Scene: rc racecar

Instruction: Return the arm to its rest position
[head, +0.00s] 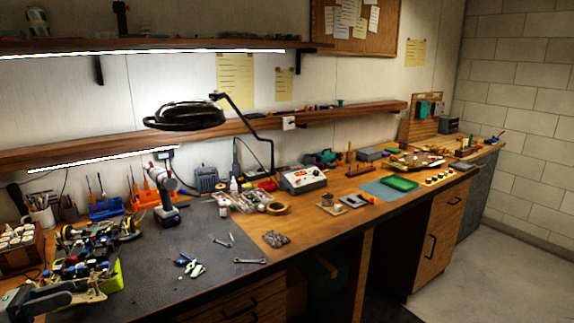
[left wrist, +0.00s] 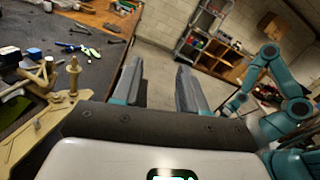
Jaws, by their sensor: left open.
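My left gripper (head: 62,293) shows at the lower left corner of the head view, in front of the RC car parts. In the left wrist view my left gripper (left wrist: 158,68) has its two grey fingers wide apart, with nothing between them. The partly built RC car (head: 85,262), with dark parts and a lime-green piece, is on the dark mat at the left of the bench. Tan car-like parts (left wrist: 45,85) stand close to the left of the gripper in the wrist view. My right gripper cannot be made out.
The dark mat (head: 150,285) holds pliers (head: 190,267) and wrenches (head: 250,261). A cordless drill (head: 164,200) stands behind. A magnifier lamp (head: 185,115) overhangs the bench. In the wrist view, open floor (left wrist: 165,45) lies beyond the fingers, with a shelf rack (left wrist: 203,30) behind.

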